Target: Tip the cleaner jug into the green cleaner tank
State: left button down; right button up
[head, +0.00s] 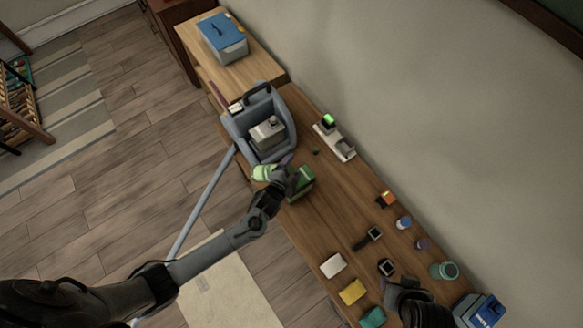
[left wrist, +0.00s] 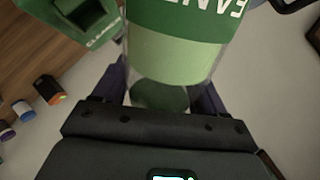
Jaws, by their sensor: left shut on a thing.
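The cleaner jug (head: 264,173) is a clear container with light green content. In the left wrist view the jug (left wrist: 175,55) shows a green label with white letters, upside down in the picture. My left gripper (head: 281,174) is shut on it, with a dark purple finger on each side. The green cleaner tank (head: 301,186) is on the wooden bench beside the gripper. In the left wrist view the tank (left wrist: 82,22), with white lettering, is at upper left, apart from the jug. My right gripper (head: 415,303) is at the bottom; its fingertips are not clear.
A grey-blue machine (head: 283,107) with a hose stands on the bench behind the tank. A white charging stand (head: 335,138) is near the wall. Watches, small bottles and coloured cloths (head: 352,291) lie toward the near end. A blue-lidded box (head: 222,38) is at the far end.

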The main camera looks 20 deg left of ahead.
pick_arm(q)
jog(key=shift+a+f+m+g+y+p, duration=0.1)
jog(key=shift+f+m+g+y+p, duration=0.2)
jog(key=shift+f+m+y+p, duration=0.55)
dwell(3.9)
jog(key=shift+a+f+m+y, duration=0.1)
jog(key=shift+f+m+y, duration=0.4)
jog(key=shift+f, duration=0.6)
dwell(1.6)
jog(key=shift+r, duration=0.1)
